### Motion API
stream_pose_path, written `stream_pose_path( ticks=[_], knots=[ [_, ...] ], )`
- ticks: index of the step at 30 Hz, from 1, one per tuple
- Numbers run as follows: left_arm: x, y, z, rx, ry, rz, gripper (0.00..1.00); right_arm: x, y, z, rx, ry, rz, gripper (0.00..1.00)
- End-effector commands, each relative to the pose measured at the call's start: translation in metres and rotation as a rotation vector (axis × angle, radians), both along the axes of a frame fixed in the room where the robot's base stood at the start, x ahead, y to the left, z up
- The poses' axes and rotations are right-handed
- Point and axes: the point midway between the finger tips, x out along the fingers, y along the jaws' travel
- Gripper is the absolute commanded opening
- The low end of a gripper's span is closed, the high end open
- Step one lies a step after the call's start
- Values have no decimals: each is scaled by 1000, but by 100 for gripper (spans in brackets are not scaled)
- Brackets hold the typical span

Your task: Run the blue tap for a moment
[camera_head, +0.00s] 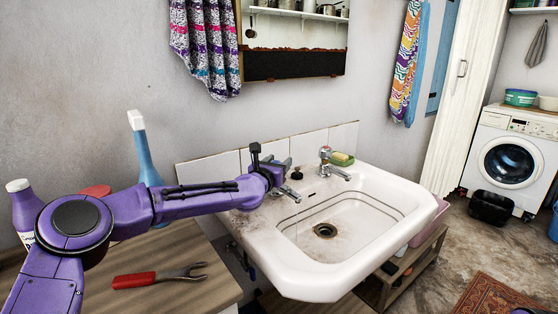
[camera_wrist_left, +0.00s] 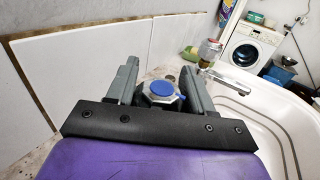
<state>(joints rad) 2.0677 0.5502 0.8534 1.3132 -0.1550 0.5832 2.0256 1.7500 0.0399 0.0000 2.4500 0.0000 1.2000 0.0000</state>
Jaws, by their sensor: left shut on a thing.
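The blue tap shows its blue-capped handle (camera_wrist_left: 162,90) between the fingers of my left gripper (camera_wrist_left: 160,84) in the left wrist view. In the head view my left gripper (camera_head: 279,167) is at the back left of the white basin (camera_head: 330,280), shut on the tap's handle. The blue tap's spout (camera_head: 290,194) pokes out below the gripper over the basin; its handle is mostly hidden there. I cannot make out any water coming from it. A second tap with a red top (camera_head: 325,153) stands to the right, also in the left wrist view (camera_wrist_left: 209,52). My right gripper is not in view.
A yellow-green soap or sponge (camera_head: 343,158) lies behind the red tap. White tiles (camera_head: 225,169) back the basin. A washing machine (camera_head: 512,158) stands far right.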

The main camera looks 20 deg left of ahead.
Motion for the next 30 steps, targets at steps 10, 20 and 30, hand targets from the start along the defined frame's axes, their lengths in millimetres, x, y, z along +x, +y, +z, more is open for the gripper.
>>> stream_pose_path(
  ticks=[10,20,30],
  knots=[
    [0,3,-2,2,2,313,21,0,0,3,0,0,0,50],
    [-2,8,-2,2,0,608,21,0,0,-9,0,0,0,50],
    [-4,12,-1,0,0,809,21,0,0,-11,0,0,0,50]
  ],
)
